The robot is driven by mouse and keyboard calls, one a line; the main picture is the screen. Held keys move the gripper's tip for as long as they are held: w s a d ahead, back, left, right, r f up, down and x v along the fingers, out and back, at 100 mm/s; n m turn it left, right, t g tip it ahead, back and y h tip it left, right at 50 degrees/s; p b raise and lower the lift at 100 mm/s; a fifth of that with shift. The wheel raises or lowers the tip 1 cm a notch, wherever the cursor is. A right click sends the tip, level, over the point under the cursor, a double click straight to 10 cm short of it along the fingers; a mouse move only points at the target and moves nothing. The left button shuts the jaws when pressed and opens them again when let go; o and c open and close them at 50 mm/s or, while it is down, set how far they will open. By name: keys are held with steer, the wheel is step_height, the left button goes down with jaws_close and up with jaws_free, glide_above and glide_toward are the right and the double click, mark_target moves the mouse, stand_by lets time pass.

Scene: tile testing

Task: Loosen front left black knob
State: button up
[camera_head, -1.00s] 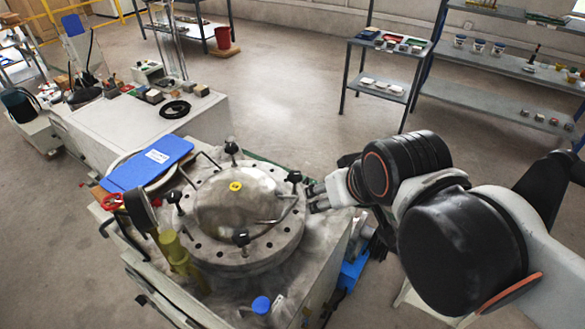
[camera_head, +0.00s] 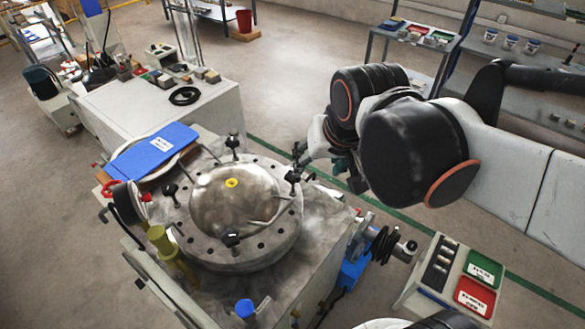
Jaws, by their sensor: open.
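A round metal vessel (camera_head: 262,233) with a domed lid (camera_head: 215,203) and a small yellow cap (camera_head: 231,183) stands on a grey bench (camera_head: 315,225). Black knobs sit around the lid's flange: a back one (camera_head: 232,143), a right one (camera_head: 293,178), a near one (camera_head: 231,238) and a left one (camera_head: 170,190). Which of them counts as front left is not clear from this view. My gripper (camera_head: 301,157) is open and empty, close behind and right of the right knob. Its fingertips are small and dark here, so contact with that knob cannot be told.
A blue clipboard (camera_head: 155,150) lies at the bench's back left. Right of the bench, a small stand holds green (camera_head: 484,268) and red (camera_head: 474,296) trays.

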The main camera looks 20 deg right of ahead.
steer(key=w, duration=0.1)
steer(key=m+g+p, duration=0.4)
steer(key=m+g, duration=0.1)
steer(key=m, duration=0.4)
glide_above(293, 174)
step_height(293, 174, down, 5)
step_height(293, 174, down, 14)
steer(key=b, duration=0.4)
steer(key=c, duration=1.1)
